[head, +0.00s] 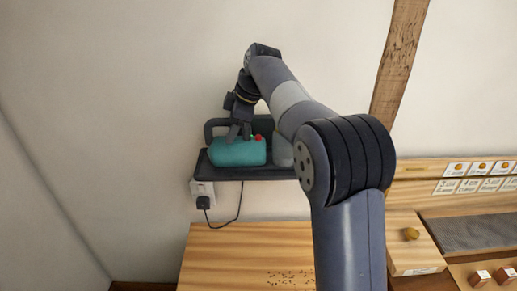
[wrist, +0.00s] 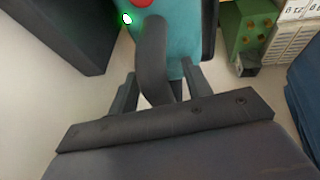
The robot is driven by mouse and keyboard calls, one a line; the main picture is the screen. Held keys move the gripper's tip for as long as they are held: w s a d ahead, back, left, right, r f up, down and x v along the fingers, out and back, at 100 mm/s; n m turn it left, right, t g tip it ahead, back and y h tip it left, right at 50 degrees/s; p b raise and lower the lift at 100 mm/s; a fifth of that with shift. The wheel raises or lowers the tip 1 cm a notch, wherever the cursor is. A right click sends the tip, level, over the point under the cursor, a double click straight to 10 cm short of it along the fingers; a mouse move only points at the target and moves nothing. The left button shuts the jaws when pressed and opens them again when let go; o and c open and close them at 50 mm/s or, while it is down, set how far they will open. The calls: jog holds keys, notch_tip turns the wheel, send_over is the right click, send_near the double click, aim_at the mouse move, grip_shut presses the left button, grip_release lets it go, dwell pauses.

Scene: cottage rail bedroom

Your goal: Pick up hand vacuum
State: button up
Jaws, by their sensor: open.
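The hand vacuum (head: 236,153) has a teal body, a dark handle and a red button, and lies on a small dark wall shelf (head: 262,174). My gripper (head: 239,133) is directly above it, pointing down. In the wrist view, the vacuum's teal body (wrist: 182,38) is at the top, with a small green light beside it. Its dark curved handle (wrist: 151,62) lies between the two fingers of my open gripper (wrist: 160,90). I cannot tell whether either finger touches it. My arm hides the shelf's right part in the head view.
A wall outlet (head: 202,188) with a plug and black cord is below the shelf. A wooden surface (head: 230,255) lies lower down. A wooden beam (head: 400,55) and a unit with labelled cards (head: 470,177) are on the right. The wall at left is bare.

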jog(key=shift+c, duration=0.4)
grip_shut()
jog(key=shift+r, duration=0.1)
